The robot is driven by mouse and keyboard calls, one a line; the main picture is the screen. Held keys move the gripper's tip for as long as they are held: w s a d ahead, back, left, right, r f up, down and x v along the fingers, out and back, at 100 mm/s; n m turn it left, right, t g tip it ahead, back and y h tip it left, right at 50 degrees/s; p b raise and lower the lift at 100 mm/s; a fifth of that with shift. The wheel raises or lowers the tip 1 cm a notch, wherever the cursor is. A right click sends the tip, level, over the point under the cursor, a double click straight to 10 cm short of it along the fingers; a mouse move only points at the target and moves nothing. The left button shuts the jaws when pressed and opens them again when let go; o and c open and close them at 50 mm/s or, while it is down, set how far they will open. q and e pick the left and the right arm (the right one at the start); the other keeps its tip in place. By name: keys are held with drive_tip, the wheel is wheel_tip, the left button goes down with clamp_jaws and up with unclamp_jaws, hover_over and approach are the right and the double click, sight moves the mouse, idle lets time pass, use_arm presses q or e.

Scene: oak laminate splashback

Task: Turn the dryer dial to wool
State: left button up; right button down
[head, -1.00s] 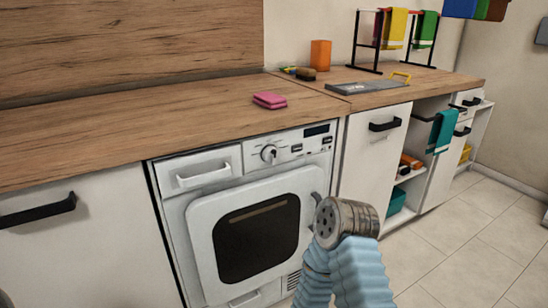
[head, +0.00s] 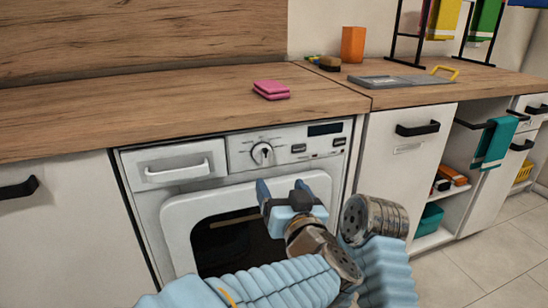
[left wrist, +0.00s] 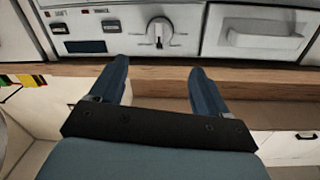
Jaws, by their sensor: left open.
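The dryer (head: 180,215) is white and stands under the wooden worktop. Its dial (head: 262,153) is a round knob on the control panel, right of the drawer handle; its labels are too small to read. In the left wrist view the dial (left wrist: 158,31) appears upside down, beyond and between my fingertips. My left gripper (head: 283,189) is open and empty, below the dial in the head view and in front of the dryer door, apart from the knob. In the left wrist view its two blue fingers (left wrist: 157,70) are spread. My right gripper is not in view.
An orange block (head: 353,44) and a grey tray (head: 400,81) are farther right. A cabinet (head: 405,170) with a black handle stands right of the dryer. The floor at lower right is clear.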

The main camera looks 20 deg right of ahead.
sight(265, 157)
use_arm(q)
drive_tip(key=w, duration=1.3)
drive_tip(key=shift+w+d, duration=0.2)
drive_tip(key=shift+w, duration=0.1)
drive_tip(key=c, duration=1)
drive_tip(key=shift+c, duration=0.2)
